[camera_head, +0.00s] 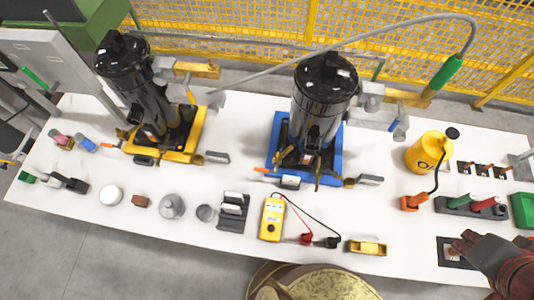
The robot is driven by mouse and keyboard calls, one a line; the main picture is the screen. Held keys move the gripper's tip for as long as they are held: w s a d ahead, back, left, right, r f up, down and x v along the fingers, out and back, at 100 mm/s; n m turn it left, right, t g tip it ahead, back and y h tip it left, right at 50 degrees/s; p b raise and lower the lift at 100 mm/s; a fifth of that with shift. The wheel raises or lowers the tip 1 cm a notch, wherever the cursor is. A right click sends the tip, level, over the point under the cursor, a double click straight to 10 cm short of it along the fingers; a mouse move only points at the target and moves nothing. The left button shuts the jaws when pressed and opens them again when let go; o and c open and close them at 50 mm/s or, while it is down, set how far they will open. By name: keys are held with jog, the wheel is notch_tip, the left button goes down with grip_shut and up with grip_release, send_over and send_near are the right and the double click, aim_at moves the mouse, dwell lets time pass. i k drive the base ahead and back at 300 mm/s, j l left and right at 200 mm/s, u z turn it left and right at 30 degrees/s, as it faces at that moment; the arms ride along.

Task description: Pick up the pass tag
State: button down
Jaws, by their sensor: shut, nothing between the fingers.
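I cannot single out the pass tag for sure. A dark rack (232,224) near the front middle of the white table holds pale card-like pieces, too small to read. Small grey pieces also lie by the left compressor (123,70) on its yellow base and by the right compressor (322,95) on its blue base. My gripper is not in view.
A yellow meter (271,218) with red and black leads lies beside the rack. A grey-and-red glove-like thing (505,262) covers the right front corner. A yellow canister (428,152) stands at the right. Yellow mesh fencing (420,45) runs behind the table (200,237).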

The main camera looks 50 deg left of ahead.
aim_at(289, 181)
jog(key=k+u, duration=0.1)
jog(key=u, duration=1.6)
jog(key=k+j+u, duration=0.35)
jog(key=j, duration=0.3)
jog(key=k+j+u, duration=0.2)
jog(key=j, duration=0.15)
jog(key=i, duration=0.05)
